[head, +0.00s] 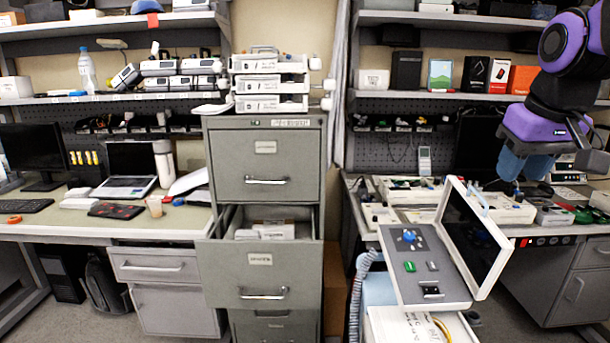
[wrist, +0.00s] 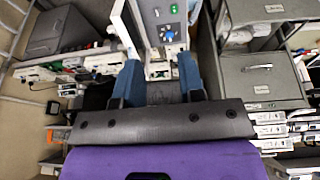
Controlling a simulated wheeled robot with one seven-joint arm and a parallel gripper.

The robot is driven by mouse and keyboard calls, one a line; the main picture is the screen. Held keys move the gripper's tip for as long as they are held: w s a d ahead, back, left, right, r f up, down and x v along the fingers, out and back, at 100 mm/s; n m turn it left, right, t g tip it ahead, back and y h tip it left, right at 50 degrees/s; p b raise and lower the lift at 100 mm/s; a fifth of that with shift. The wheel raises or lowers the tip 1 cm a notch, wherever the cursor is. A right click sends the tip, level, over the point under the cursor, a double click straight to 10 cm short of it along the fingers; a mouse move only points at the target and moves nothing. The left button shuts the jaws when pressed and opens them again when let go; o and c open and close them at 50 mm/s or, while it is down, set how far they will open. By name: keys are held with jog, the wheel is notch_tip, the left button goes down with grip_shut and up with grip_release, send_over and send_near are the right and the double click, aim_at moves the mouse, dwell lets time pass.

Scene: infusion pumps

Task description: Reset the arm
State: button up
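My gripper (head: 524,168) is raised at the upper right of the head view, in front of the right workbench and above its level. Its two blue fingers also show in the wrist view (wrist: 160,66). They stand apart with nothing between them, so the gripper is open and empty. My purple and black arm (head: 568,60) is bent, with the fingers hanging downward. In the wrist view, the device with the grey control panel lies beyond the fingers. I cannot tell how far it is from them.
The grey panel device (head: 425,265) with its tilted screen (head: 473,235) stands at front right. A filing cabinet (head: 265,160) has an open drawer (head: 262,275) at centre. Stacked infusion pumps (head: 270,83) sit on top. The right bench (head: 360,215) is cluttered.

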jog(key=s+a+f, duration=0.1)
jog(key=s+f, duration=0.1)
jog(key=s, duration=0.5)
jog(key=s+a+f+t, duration=0.1)
jog(key=s+f, duration=0.2)
jog(key=s, duration=0.3)
jog(key=shift+s+a, duration=0.25)
jog(key=shift+s, duration=0.15)
